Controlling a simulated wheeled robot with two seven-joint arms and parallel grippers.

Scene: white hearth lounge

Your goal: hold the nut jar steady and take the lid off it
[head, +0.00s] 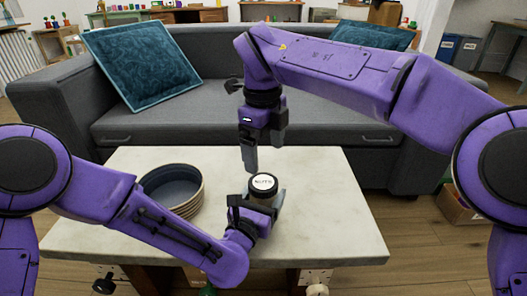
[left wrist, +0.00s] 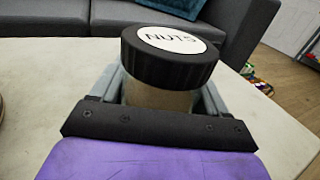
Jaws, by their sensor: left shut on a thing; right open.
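The nut jar (left wrist: 158,95) stands upright on the pale table, a tan body under a black lid (left wrist: 170,68) with a white label reading NUTS. In the head view the lid (head: 263,184) is on the jar. My left gripper (head: 262,202) is shut around the jar body, below the lid; its fingers (left wrist: 162,100) flank the jar in the left wrist view. My right gripper (head: 262,152) is open and empty, pointing down above and slightly behind the jar, apart from the lid. The lower jar is partly hidden by my left gripper.
A stack of bowls (head: 172,187), dark blue inside, stands on the table (head: 330,225) left of the jar, close to my left arm. The table's right side is clear. A grey sofa (head: 330,120) with teal cushions (head: 140,62) stands behind the table.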

